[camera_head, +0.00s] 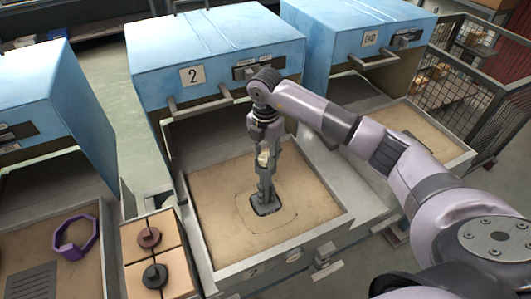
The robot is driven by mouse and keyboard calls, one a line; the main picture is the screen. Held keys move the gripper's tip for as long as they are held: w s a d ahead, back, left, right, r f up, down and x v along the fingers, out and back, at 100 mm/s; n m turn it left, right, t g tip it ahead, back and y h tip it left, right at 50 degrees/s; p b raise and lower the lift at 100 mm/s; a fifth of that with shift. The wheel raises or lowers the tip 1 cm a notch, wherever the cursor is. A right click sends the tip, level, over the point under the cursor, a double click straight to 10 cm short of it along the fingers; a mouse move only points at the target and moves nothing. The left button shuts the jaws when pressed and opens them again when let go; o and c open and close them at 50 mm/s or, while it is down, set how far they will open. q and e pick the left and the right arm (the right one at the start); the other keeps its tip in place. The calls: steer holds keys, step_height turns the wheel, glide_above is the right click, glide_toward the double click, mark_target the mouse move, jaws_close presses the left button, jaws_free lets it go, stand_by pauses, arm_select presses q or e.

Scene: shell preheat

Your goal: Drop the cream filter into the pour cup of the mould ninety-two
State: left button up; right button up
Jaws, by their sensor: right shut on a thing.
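My right gripper (265,198) points straight down over the sand bed (220,210) of the open drawer in the middle. Its fingers are shut on a small dark grey piece (266,209) at their tips, low over or on the sand. A thin rounded outline surrounds that spot. A small cream patch (263,157) shows higher up between the gripper's parts; I cannot tell whether it is the filter. I cannot make out a mould numbered ninety-two or its pour cup. My left gripper is not in view.
A blue furnace marked 2 (215,50) stands behind the drawer, with other blue furnaces either side. Left of the drawer are tan blocks (163,258) with a brown disc (149,237) and a black disc (155,275). A purple ring (66,246) lies further left. Wire fencing (500,105) stands at right.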

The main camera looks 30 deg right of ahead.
mark_target(265, 157)
steer(key=o, duration=0.9)
step_height(265, 157, up, 12)
stand_by(0.4)
steer(key=shift+a, duration=0.1)
stand_by(0.4)
